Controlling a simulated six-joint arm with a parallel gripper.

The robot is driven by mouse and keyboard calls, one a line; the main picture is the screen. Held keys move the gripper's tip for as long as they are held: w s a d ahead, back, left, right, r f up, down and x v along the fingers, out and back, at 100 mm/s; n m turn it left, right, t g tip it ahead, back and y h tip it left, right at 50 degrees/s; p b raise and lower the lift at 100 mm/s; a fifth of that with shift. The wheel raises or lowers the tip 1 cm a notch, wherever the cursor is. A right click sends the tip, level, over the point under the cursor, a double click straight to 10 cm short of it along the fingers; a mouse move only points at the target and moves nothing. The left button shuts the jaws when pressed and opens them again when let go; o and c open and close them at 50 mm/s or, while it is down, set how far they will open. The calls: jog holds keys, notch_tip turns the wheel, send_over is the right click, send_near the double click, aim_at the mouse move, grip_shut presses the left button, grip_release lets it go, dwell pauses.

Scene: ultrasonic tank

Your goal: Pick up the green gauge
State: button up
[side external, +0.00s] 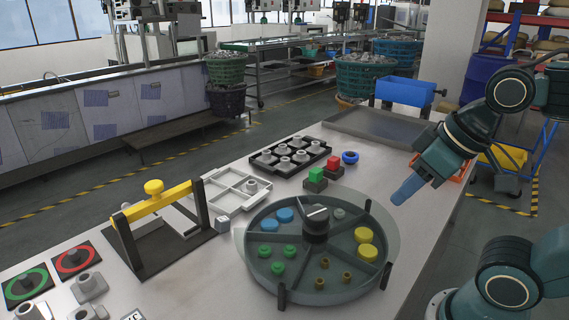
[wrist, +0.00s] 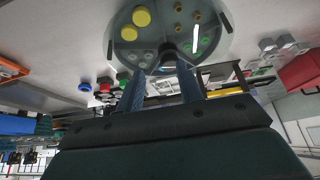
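A green-topped block on a dark base, which I take as the green gauge (side external: 316,175), stands on the table beside a similar red-topped block (side external: 333,163). My gripper (side external: 402,194) hangs in the air to the right of both blocks, above the table's right part, pointing down and left. In the wrist view, the two blue fingers of my gripper (wrist: 160,68) are apart with nothing held between them. Small red and green items show left of the fingers there, too small to tell apart surely.
A round divided tray (side external: 250,240) with blue, green, yellow and brass-coloured pieces stands in front of the blocks. A black rack (side external: 262,160) with pale parts is behind-left, a blue ring (side external: 350,157) behind-right. A yellow-barred frame (side external: 165,200) stands left.

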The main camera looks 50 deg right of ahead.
jog(key=o, duration=0.4)
jog(key=shift+c, duration=0.2)
jog(key=w+d+r+m+g, duration=0.1)
jog(key=w+d+r+m, duration=0.25)
jog(key=w, duration=0.55)
jog(key=w+d+r+m+g, duration=0.25)
jog(key=w+m, duration=0.25)
jog(key=w, duration=0.3)
jog(key=w+d+f+m+g, duration=0.2)
jog(key=w+d+f+m, duration=0.7)
jog(key=w+d, duration=0.5)
jog(key=shift+w+f, duration=0.8)
jog(key=shift+w, duration=0.05)
